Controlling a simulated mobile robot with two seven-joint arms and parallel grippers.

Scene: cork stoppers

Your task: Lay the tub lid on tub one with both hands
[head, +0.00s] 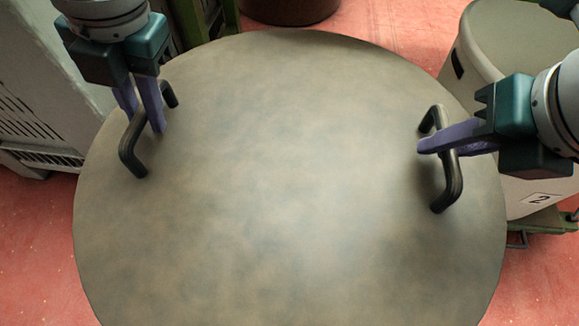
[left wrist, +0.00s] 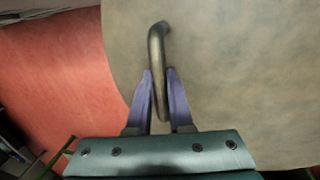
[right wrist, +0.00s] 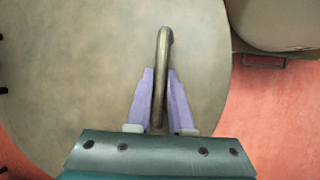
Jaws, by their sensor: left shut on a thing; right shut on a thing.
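The tub lid (head: 290,180) is a large round brown-grey disc with a dark bar handle on each side, and it fills the middle of the head view. My left gripper (head: 158,125) is shut on the lid's left handle (head: 132,150); the left wrist view shows its purple fingers (left wrist: 160,85) on either side of the bar. My right gripper (head: 432,146) is shut on the right handle (head: 448,185), also seen between the fingers in the right wrist view (right wrist: 161,85). Tub one is not identifiable; whatever is under the lid is hidden.
A pale tub marked 2 (head: 515,75) stands on a green-framed base (head: 555,222) at the right, close to the lid's edge. A grey vented cabinet (head: 45,90) stands at the left. A dark brown round object (head: 290,10) is at the back. The floor (head: 385,25) is red.

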